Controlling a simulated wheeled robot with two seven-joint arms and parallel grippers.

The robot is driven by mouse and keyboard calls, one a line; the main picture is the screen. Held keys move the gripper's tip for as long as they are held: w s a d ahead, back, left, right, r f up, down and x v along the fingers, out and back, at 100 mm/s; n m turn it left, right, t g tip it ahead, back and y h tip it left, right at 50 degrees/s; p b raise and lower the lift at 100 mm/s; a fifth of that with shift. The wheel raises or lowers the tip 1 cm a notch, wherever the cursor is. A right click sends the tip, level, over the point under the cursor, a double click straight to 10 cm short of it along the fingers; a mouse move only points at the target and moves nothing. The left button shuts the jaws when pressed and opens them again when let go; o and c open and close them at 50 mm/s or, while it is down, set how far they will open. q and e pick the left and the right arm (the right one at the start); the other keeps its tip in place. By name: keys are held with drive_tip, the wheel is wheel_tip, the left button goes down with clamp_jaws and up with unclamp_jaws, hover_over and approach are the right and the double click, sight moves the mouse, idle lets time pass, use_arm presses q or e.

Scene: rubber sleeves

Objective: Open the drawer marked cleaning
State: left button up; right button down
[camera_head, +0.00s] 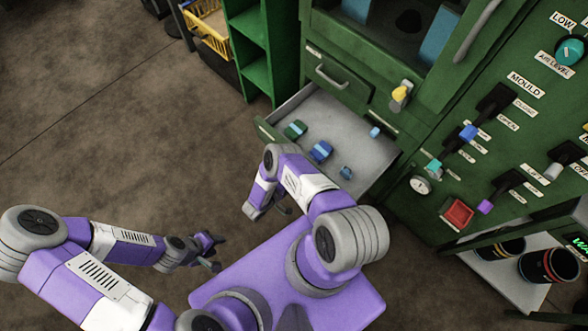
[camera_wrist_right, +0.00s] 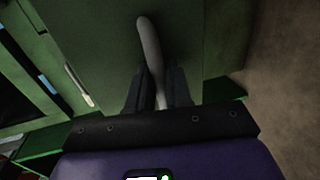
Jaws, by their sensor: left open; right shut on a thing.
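The open drawer (camera_head: 335,128) is pulled out from the green machine, low on its front; no marking on it is readable from here. Blue and green small items lie inside it. In the right wrist view a pale bar handle (camera_wrist_right: 148,42) stands on a green panel (camera_wrist_right: 90,40). My right gripper (camera_wrist_right: 157,92) is shut on the handle, with one dark finger on each side. In the head view my right arm covers part of the drawer front and the handle there. My left gripper (camera_head: 212,252) is open and empty, over the floor left of my base.
A second drawer (camera_head: 337,80) with a grey handle is shut above the open one. A green shelf (camera_head: 250,50) and a yellow basket (camera_head: 208,30) stand at the back. A control panel with knobs and a red button (camera_head: 458,212) is at right. Brown floor at left is clear.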

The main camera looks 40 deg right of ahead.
drive_tip(key=c, duration=1.2)
unclamp_jaws()
drive_tip(key=p+v, duration=0.1)
drive_tip(key=v, duration=0.6)
drive_tip(key=shift+a, duration=0.3)
